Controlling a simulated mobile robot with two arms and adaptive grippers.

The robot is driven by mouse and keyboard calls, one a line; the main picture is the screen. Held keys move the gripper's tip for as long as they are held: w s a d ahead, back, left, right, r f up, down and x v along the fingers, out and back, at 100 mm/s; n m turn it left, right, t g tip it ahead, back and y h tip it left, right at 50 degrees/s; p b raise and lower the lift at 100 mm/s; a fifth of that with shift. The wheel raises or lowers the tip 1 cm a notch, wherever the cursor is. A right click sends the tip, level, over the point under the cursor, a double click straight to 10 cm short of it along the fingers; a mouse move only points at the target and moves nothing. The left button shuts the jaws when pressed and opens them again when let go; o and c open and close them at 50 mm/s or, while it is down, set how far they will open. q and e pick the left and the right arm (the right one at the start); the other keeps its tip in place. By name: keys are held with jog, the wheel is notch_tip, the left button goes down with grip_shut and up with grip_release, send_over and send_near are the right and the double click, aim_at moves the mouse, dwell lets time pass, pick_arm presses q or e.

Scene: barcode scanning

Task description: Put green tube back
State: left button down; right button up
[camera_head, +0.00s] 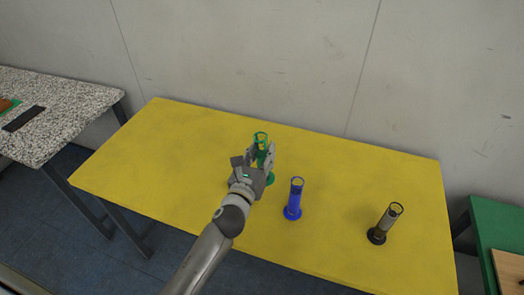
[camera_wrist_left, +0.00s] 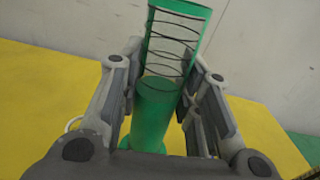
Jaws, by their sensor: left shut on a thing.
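The green tube (camera_head: 261,140) stands upright near the middle of the yellow table. In the left wrist view the tube (camera_wrist_left: 178,40) is see-through with dark rings and rises above a solid green holder (camera_wrist_left: 153,112). The holder's round green foot (camera_head: 269,179) shows on the table beside my left gripper (camera_head: 262,153). The left gripper, also in the left wrist view (camera_wrist_left: 166,66), is shut on the green tube with a finger on each side. I cannot tell how deep the tube sits in the holder. My right gripper is not in view.
A blue tube in its holder (camera_head: 294,201) stands close to the right of my left gripper. A black holder with a tube (camera_head: 383,224) stands farther right on the yellow table (camera_head: 160,150). The table's left part is clear. A speckled table (camera_head: 75,92) stands at left.

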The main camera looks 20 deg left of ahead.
pick_arm(q)
jog(key=shift+r+m, duration=0.1)
jog(key=shift+m, duration=0.4)
